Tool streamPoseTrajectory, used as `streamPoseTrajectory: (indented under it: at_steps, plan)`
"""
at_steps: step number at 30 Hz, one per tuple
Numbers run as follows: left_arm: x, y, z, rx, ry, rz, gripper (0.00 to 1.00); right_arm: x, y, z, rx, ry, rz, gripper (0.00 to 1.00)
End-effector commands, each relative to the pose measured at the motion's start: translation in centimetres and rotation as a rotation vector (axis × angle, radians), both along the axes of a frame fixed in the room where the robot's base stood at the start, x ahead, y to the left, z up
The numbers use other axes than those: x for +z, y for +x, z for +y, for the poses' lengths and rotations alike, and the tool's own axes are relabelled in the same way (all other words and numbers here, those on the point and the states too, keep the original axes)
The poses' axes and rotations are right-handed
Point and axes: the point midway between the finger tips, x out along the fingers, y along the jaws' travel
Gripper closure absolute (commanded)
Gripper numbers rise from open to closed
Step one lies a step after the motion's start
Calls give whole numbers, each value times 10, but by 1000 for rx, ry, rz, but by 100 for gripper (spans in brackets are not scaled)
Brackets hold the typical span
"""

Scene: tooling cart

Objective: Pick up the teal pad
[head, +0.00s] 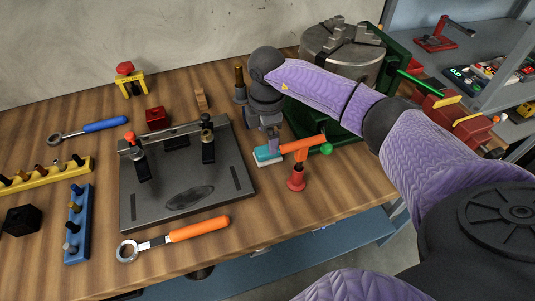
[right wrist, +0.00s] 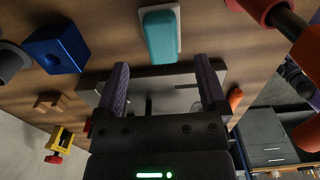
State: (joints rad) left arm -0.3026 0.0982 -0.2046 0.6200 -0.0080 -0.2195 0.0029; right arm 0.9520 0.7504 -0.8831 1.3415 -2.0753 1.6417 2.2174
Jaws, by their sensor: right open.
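The teal pad (head: 263,153) lies on the wooden bench just right of the grey fixture plate, with a pale strip under it. In the right wrist view the teal pad (right wrist: 160,37) sits on a pale base, between the lines of the two fingers and beyond their tips. My right gripper (head: 270,138) is over the pad in the head view and partly hides it. In the wrist view my right gripper (right wrist: 161,66) is open and nothing is between its fingers. My left gripper is not in view.
An orange-armed clamp (head: 301,146) with a green knob and red base stands close right of the pad. The grey fixture plate (head: 188,185) with upright clamps is on the left. A green-based chuck (head: 345,50) stands behind. An orange-handled wrench (head: 200,229) lies in front.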

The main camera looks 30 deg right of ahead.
Motion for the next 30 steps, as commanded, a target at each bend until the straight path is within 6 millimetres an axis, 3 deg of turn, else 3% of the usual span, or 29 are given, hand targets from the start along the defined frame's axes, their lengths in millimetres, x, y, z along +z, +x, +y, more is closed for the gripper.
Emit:
streamPoseTrajectory:
  at_steps: [7, 14, 26, 30]
  plan:
    - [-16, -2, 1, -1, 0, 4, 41, -48, -3, 0, 2, 3, 2, 9]
    - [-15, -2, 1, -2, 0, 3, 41, -51, -2, 0, 4, 4, -2, 9]
    - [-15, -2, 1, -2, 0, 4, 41, -50, -2, 0, 4, 5, -2, 93]
    - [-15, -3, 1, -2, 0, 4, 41, -50, -2, 0, 4, 5, -2, 93]
